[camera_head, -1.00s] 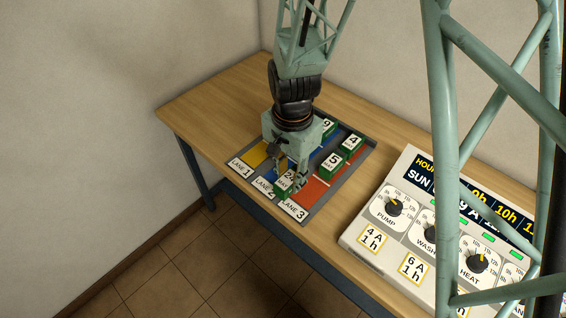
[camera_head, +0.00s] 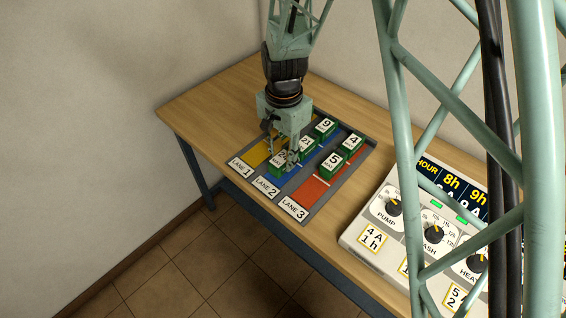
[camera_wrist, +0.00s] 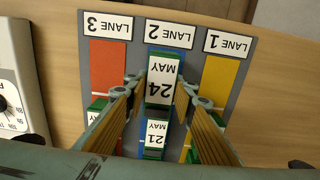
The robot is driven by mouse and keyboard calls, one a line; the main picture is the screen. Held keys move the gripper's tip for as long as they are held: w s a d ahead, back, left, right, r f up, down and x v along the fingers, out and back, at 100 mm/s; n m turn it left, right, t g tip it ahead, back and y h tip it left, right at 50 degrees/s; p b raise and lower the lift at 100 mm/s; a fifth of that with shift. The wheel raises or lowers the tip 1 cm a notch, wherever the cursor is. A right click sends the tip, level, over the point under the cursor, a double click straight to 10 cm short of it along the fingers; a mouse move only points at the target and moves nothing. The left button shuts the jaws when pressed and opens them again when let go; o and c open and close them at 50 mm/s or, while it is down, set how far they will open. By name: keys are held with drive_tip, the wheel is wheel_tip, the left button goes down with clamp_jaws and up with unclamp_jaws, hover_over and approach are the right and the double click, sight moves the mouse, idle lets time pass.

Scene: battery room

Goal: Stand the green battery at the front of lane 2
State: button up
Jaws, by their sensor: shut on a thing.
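My gripper (camera_wrist: 162,96) is shut on a green battery (camera_wrist: 160,66) whose white label reads 24 MAY. In the head view the held battery (camera_head: 276,168) is upright over the blue lane 2 (camera_head: 291,179), behind its LANE 2 sign (camera_head: 266,187). I cannot tell whether its base touches the lane. Another green battery labelled 21 MAY (camera_wrist: 156,133) stands behind it in the same lane, and a battery labelled 9 (camera_head: 325,125) is farther back. The fingers partly hide the held battery in the head view.
Green batteries 5 (camera_head: 332,163) and 4 (camera_head: 351,141) stand in red lane 3 (camera_head: 311,190), whose front part is bare. Yellow lane 1 (camera_wrist: 222,72) is bare at its front. A panel with knobs (camera_head: 376,222) stands at the right on the wooden table (camera_head: 212,101).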

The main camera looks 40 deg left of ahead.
sight(283, 163)
drive_tip(key=shift+w+a, duration=0.3)
drive_tip(key=shift+a, duration=0.1)
drive_tip(key=shift+f, duration=1.75)
drive_tip(key=shift+f, duration=0.15)
drive_tip(key=o, duration=1.2)
drive_tip(key=shift+c, duration=0.2)
drive_tip(key=shift+r, duration=0.2)
drive_tip(key=shift+r+p, duration=0.3)
drive_tip(key=shift+r, duration=5.65)
drive_tip(key=shift+d, duration=0.1)
